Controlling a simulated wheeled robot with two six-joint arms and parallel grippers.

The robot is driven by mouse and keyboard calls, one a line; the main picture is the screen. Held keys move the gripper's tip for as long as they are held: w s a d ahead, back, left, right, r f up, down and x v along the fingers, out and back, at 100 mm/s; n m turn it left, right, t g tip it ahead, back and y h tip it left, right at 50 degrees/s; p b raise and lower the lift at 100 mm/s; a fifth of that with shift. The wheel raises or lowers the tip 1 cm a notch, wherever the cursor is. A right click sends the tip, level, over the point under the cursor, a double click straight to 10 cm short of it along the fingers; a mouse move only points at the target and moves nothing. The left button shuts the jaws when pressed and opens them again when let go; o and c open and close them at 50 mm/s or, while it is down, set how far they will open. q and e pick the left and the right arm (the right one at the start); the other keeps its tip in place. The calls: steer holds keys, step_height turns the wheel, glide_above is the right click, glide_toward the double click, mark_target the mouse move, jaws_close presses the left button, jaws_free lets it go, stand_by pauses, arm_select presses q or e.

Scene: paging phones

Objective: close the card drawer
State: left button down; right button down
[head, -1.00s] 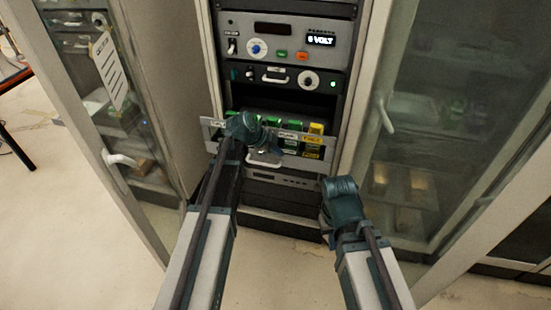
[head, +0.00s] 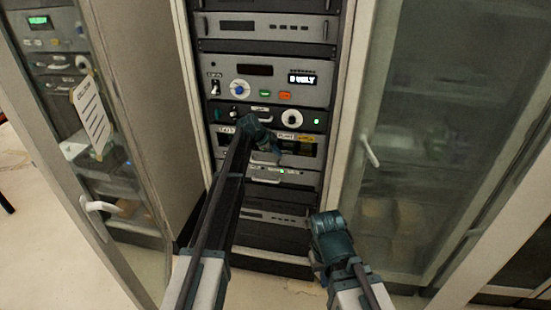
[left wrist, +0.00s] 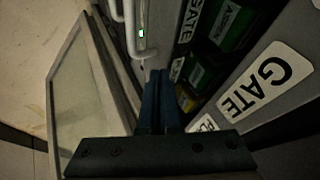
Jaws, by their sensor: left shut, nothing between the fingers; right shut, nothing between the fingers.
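The card drawer (head: 310,148) sits in the rack below the black panel with the white dial. In the left wrist view a GATE label (left wrist: 265,80) and green cards (left wrist: 237,25) show close by. My left gripper (head: 275,154) is shut and empty, in front of the drawer front and hiding part of it; its fingers (left wrist: 159,75) are together in the left wrist view. I cannot tell whether they touch. My right gripper (head: 318,266) is shut and empty, low at the right.
A grey unit (head: 300,181) with a handle and green light sits just below the drawer. The control unit (head: 265,80) with a blue knob is above. Glass cabinet doors stand at left (head: 85,130) and right (head: 430,130).

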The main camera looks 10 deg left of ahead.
arm_select(q)
steer(key=shift+w+r, duration=0.1)
steer(key=shift+w, duration=0.7)
arm_select(e)
steer(key=shift+w, duration=0.2)
arm_select(q)
steer(key=shift+w, duration=0.1)
